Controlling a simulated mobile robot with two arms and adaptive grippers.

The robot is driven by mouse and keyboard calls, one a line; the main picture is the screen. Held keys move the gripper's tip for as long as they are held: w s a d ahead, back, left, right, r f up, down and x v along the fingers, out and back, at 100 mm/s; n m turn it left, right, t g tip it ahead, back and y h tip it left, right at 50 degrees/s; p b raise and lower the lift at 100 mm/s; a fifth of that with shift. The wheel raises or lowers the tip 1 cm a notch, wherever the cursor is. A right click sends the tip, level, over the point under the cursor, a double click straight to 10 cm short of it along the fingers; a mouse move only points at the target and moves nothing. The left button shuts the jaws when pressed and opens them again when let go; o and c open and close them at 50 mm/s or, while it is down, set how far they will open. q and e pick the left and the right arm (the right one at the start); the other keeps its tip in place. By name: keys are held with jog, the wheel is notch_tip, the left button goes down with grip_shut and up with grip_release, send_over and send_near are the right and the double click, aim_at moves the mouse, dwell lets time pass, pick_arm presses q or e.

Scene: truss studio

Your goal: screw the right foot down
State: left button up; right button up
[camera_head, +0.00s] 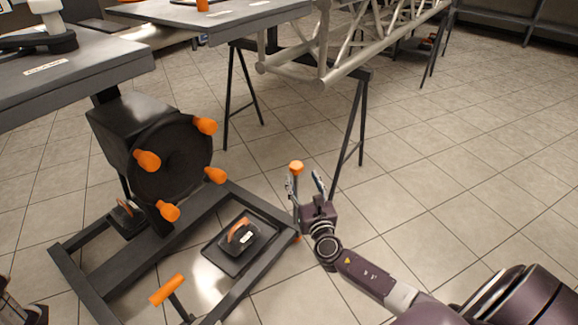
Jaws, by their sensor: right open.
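The right foot shows as an orange knob (296,167) at the right corner of the dark base frame (262,262). A little more orange shows low at that corner, behind my arm. My right gripper (304,184) is open, with one finger on each side below the knob. I cannot tell whether the fingers touch the foot, and its stem is mostly hidden. A dark part at the lower left edge may belong to my left arm; its fingers cannot be made out.
A black wheel (172,160) with orange knobs stands on the frame. A tray (222,262) holds a block with an orange handle (240,230). Another orange handle (166,290) is in front. A truss (350,45) rests on trestles behind. Floor at right is clear.

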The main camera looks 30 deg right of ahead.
aim_at(298, 170)
jog(key=shift+f, duration=0.25)
jog(key=b+x, duration=0.2)
jog(key=x, duration=0.4)
jog(key=shift+w, duration=0.25)
jog(key=shift+w+d+r+b, duration=0.1)
jog(key=shift+w+d+b, duration=0.25)
jog(key=shift+w, duration=0.25)
jog(key=shift+c, duration=0.5)
jog(key=shift+a, duration=0.1)
jog(key=c, duration=1.1)
